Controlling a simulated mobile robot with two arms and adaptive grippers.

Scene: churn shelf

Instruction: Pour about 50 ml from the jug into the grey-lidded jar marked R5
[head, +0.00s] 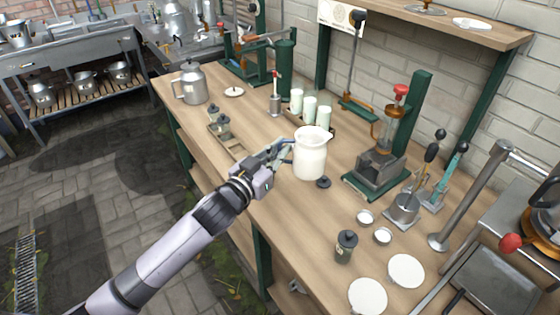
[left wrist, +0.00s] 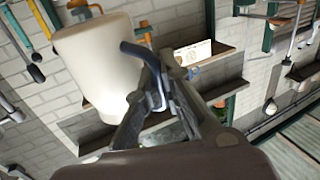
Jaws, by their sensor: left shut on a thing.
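The jug (head: 311,158) is cream-white with a spout, upright near the middle of the bench. My left gripper (head: 284,151) is shut on its handle side, to the left of the body. In the left wrist view the jug (left wrist: 95,75) fills the upper left, with its dark blue handle (left wrist: 139,52) at the gripper fingers (left wrist: 152,98). I cannot tell whether the jug's base touches the bench. A small dark jar with a grey lid (head: 346,246) stands nearer the front; two similar jars (head: 213,114) (head: 223,128) stand on a tray at left. No R5 mark is readable. My right gripper is out of view.
Small white dishes (head: 382,236) and flat plates (head: 406,271) lie near the front jar. Pale cups (head: 310,108) stand behind the jug, a press (head: 383,148) at right, and a metal pot (head: 190,85) at far left.

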